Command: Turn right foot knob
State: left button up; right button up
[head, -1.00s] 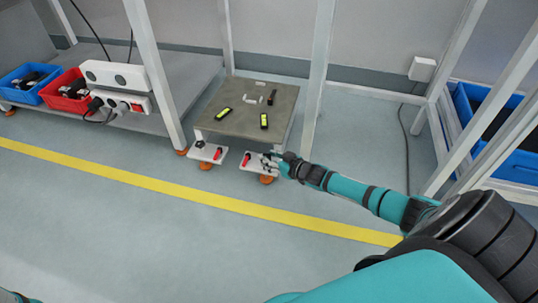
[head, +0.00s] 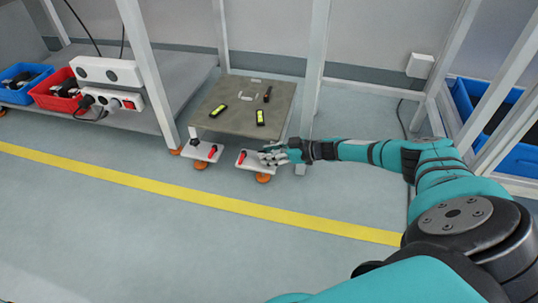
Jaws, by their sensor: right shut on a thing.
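A low stand with a grey-brown top (head: 238,118) stands on orange feet, with white foot plates at its front. The right foot plate (head: 252,168) carries a red handle (head: 242,157) at its left. My right gripper (head: 265,155) is at the right part of this plate, just right of the red handle, shut on the right foot knob, which its fingers hide. The left foot plate (head: 205,153) has a red handle (head: 212,154) and a small black knob (head: 194,141). My left gripper is not in view.
Black-and-yellow devices (head: 260,117) lie on the stand's top. White posts (head: 315,75) rise around it. A red crate (head: 58,92) and a power strip (head: 108,99) are at left, a blue crate (head: 515,160) at right. The floor in front, with a yellow line (head: 180,191), is clear.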

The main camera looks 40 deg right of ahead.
jog(key=shift+w+r, duration=0.15)
jog(key=shift+r, duration=0.05)
jog(key=o, duration=1)
jog(key=shift+o, duration=0.8)
jog(key=shift+f, duration=0.1)
